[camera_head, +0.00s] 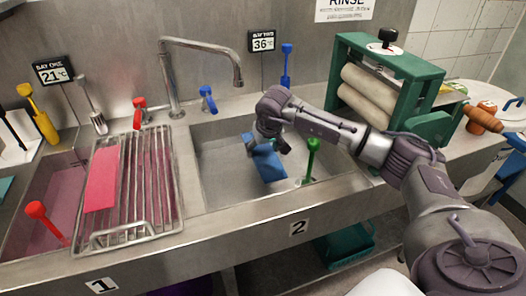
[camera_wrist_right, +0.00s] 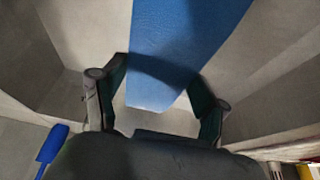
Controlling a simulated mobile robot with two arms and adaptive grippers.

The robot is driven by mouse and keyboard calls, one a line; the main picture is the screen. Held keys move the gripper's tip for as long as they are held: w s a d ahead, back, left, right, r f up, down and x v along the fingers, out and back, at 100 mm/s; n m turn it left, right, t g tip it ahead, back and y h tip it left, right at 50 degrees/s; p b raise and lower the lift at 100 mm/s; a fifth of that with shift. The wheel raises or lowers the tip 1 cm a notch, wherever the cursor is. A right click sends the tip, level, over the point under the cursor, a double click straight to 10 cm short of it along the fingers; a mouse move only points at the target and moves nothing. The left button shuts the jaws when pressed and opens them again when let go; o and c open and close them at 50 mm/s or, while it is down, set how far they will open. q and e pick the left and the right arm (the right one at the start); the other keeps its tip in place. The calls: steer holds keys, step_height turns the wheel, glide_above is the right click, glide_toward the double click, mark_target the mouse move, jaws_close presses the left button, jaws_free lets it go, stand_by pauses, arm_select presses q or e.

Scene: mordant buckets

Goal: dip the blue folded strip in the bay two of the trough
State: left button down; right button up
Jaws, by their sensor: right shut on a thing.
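The blue folded strip (camera_head: 267,165) hangs from my right gripper (camera_head: 270,138) over the bay two basin (camera_head: 222,178) of the steel trough. In the right wrist view the strip (camera_wrist_right: 185,50) passes between the two fingers of the gripper (camera_wrist_right: 155,100), which is shut on it. The strip's lower end appears inside the basin, below the rim. I cannot tell whether it touches any liquid, as the surface is hard to make out. The plate "2" (camera_head: 298,227) marks this bay on the front edge. My left gripper is not in view.
A wire rack (camera_head: 150,190) with a pink strip (camera_head: 102,180) lies left of the basin. A green-handled tool (camera_head: 313,150) stands at the basin's right side. A faucet (camera_head: 205,47) rises behind, and a green wringer (camera_head: 385,75) stands at the right.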

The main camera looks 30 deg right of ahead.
mark_target(263, 152)
steer(key=shift+r+p, duration=1.6)
steer(key=shift+r, duration=1.2)
stand_by(1.0)
step_height(263, 152, up, 5)
steer(key=p, duration=0.3)
steer(key=shift+f, duration=0.1)
stand_by(0.5)
